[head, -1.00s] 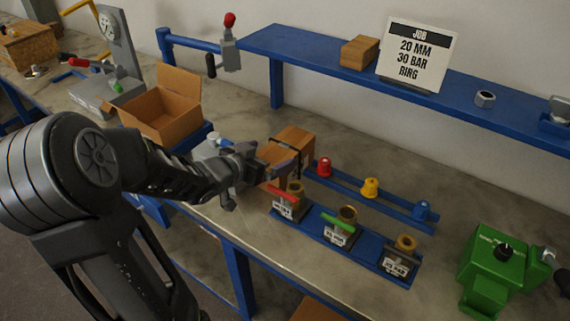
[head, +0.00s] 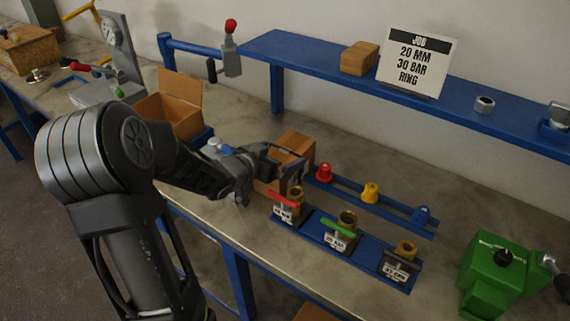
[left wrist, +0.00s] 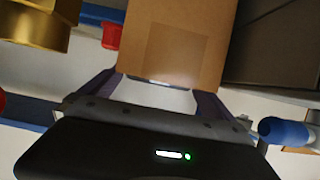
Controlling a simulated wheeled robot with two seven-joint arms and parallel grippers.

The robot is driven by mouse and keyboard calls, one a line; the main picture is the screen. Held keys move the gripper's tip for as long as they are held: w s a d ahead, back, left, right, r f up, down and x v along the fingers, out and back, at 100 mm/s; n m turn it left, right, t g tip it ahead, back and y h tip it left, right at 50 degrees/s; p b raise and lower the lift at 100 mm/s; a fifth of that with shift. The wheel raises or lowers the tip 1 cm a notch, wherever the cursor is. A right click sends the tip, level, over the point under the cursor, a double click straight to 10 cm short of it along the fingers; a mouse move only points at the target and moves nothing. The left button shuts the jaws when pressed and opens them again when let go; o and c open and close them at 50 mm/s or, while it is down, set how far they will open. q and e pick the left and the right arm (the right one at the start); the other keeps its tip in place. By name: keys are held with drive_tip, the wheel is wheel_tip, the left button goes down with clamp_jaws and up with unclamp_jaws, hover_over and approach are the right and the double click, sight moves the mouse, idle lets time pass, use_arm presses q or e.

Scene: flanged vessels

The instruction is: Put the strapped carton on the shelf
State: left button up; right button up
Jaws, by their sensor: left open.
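The strapped carton (head: 293,146) is a brown box standing on the bench below the shelf, partly hidden by my left gripper. My left gripper (head: 283,168) is open at its near side. In the left wrist view, the carton (left wrist: 178,40) lies ahead, between the lines of the two spread fingers (left wrist: 172,82). I cannot tell whether the fingers touch it. The blue shelf (head: 330,62) runs along the wall above the bench. My right gripper is not in view.
The shelf bears a small brown block (head: 359,58), a job sign (head: 418,60) and a nut (head: 484,104). Close right of the carton are a blue rack of brass fittings (head: 330,250) and coloured knobs (head: 370,192). An open box (head: 175,105) stands left, a green machine (head: 495,265) right.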

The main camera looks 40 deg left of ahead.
sight(286, 150)
use_arm(q)
drive_tip(key=x, duration=0.3)
drive_tip(key=shift+w, duration=0.15)
drive_tip(key=shift+c, duration=0.6)
drive_tip(key=c, duration=1.8)
drive_tip(key=shift+a+r, duration=0.1)
drive_tip(key=shift+r, duration=0.05)
drive_tip(key=shift+c, duration=0.4)
drive_tip(key=shift+r, duration=0.1)
drive_tip(key=shift+r, duration=0.9)
wheel_tip(286, 150, up, 16)
drive_tip(key=p, duration=0.6)
